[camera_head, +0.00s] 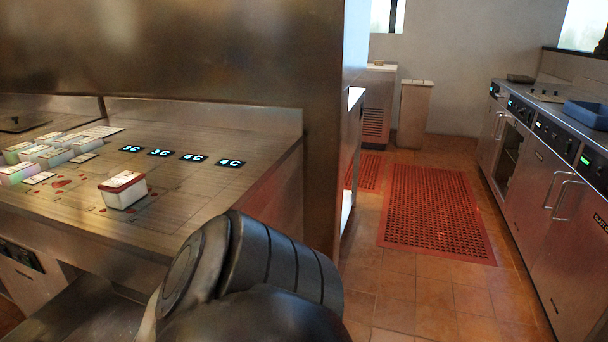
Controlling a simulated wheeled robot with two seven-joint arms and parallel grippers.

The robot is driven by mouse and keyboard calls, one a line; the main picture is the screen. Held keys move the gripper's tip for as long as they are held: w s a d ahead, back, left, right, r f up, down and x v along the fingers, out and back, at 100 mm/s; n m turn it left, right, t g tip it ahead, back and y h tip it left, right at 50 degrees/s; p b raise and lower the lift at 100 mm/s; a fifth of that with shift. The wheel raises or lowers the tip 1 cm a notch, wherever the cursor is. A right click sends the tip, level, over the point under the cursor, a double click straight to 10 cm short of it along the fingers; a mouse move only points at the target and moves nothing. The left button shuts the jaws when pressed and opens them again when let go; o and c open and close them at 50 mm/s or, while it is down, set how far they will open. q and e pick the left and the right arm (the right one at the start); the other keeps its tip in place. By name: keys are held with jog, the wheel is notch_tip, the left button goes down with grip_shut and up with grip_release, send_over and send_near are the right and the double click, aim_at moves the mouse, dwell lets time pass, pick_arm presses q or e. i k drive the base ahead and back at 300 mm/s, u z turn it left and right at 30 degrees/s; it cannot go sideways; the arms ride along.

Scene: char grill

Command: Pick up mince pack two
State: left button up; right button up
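A white pack with a red-edged top (123,190) stands alone on the steel counter (215,180), near its front edge. A group of several pale packs (52,157) sits close together farther left on the counter. I cannot tell which of these is mince pack two, as no readable label shows. A dark, rounded link of my own arm fills the bottom middle of the view, in front of the counter. Neither of my grippers shows in the head view.
Small lit displays (193,157) line the counter behind the lone pack. A steel wall panel (325,130) ends the counter on the right. Beyond it are red floor mats (435,215) and open tiled floor. Steel cabinets (545,185) run along the right, with a blue tray (586,115) on top.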

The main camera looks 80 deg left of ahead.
aim_at(120, 191)
jog(key=i, duration=0.7)
jog(key=z, duration=4.05)
jog(key=k, duration=2.15)
jog(key=z, duration=3.85)
